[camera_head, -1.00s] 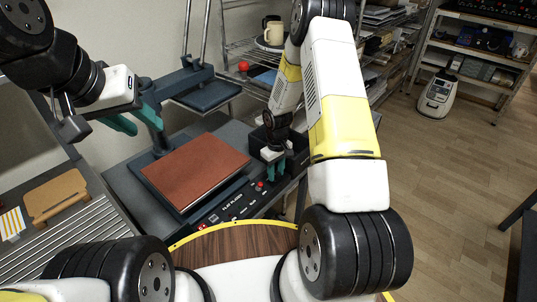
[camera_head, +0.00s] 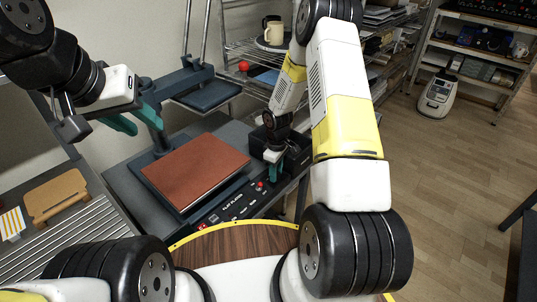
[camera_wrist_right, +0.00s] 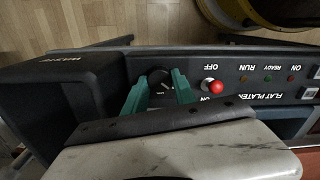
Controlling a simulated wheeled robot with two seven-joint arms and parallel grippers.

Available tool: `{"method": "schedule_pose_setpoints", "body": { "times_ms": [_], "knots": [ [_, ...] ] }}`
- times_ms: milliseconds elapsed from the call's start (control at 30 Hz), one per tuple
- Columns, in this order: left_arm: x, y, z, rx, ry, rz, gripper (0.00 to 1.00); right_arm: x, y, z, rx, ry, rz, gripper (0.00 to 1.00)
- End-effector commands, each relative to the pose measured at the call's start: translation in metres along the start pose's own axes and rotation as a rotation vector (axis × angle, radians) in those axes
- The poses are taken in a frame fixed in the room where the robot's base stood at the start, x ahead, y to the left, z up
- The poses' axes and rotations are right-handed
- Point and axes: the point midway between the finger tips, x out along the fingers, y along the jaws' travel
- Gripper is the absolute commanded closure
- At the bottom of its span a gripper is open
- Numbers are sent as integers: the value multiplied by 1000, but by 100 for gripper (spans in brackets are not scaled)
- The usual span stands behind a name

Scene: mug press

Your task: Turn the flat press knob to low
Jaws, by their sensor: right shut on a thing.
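The flat press has a reddish-brown platen (camera_head: 196,167) and a black front control panel (camera_head: 228,209) labelled FLAT PLATEN. The dark round knob (camera_wrist_right: 160,80) is at the panel's end, beside a red-tipped switch (camera_wrist_right: 212,87) marked ON and OFF. My right gripper (camera_wrist_right: 160,92) is shut on the knob, with one teal finger on each side of it. In the head view the right gripper (camera_head: 275,172) reaches down at the panel's right end, and the knob is hidden there. My left gripper (camera_head: 135,117) is open and empty above the press's left back side. The knob's setting is too small to read.
A dark open bin (camera_head: 262,143) stands right beside the panel's end. A wire rack (camera_head: 245,52) with mugs stands behind. A tan board (camera_head: 56,196) lies at the left.

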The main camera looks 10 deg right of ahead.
Motion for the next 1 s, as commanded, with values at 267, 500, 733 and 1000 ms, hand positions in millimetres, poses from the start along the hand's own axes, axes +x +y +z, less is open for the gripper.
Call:
{"method": "schedule_pose_setpoints", "body": {
  "times_ms": [267, 500, 733, 1000],
  "knots": [
    [0, 0, 0, 0, 0, 0, 64, -1, 1, -1, -1, 2, 3, 46],
    [0, 0, 0, 0, 0, 0, 64, 0, 0, 0, 0, 0, 1, 46],
    [0, 0, 0, 0, 0, 0, 64, -16, 1, 0, 1, 2, 3, 46],
    [0, 0, 0, 0, 0, 0, 64, -61, 1, -1, 1, 3, 4, 46]
  ]
}}
